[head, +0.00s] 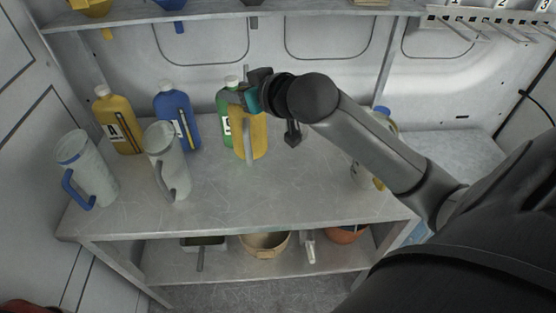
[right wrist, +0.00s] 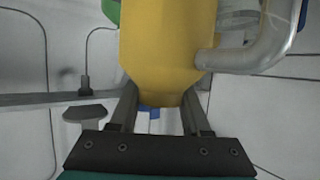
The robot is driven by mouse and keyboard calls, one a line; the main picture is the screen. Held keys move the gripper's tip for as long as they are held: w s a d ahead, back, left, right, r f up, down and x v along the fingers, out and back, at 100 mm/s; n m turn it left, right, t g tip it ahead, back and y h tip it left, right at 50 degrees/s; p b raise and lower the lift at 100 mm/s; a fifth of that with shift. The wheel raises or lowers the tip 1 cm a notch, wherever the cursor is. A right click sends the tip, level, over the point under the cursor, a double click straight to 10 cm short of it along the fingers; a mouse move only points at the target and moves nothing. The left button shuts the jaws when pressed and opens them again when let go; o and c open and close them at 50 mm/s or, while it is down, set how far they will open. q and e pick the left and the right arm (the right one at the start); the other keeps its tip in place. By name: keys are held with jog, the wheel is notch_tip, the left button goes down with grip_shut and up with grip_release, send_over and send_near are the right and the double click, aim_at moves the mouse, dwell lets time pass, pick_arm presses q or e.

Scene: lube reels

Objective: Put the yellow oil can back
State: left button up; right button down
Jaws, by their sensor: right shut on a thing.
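The yellow oil can (head: 260,137) is in my right gripper (head: 252,92), over the middle of the workbench in the head view. The green jug (head: 225,104) is right behind it and partly hidden by it. In the right wrist view the can's yellow body (right wrist: 165,45) fills the upper middle, with a grey tube (right wrist: 265,48) at its right. Both fingers of the right gripper (right wrist: 158,108) are around its narrow end. I cannot tell whether the can touches the bench. My left gripper is not in view.
The workbench (head: 215,205) carries a yellow jug (head: 122,127), a blue jug (head: 180,112) and two pale pitchers (head: 88,170) at the left. A pale container (head: 362,177) stands behind my forearm. The bench front is clear.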

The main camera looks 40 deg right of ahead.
jog(key=d+r+p, duration=0.1)
jog(key=d+p, duration=0.1)
jog(key=d, duration=0.2)
pick_arm(q)
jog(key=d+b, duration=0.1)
jog(key=b, duration=0.1)
jog(key=shift+b, duration=0.4)
pick_arm(e)
notch_tip(320, 180, down, 19)
jog(key=shift+s+f, duration=0.2)
jog(key=shift+s, duration=0.25)
jog(key=shift+f, duration=0.15)
jog(key=shift+c, duration=1.8)
grip_release()
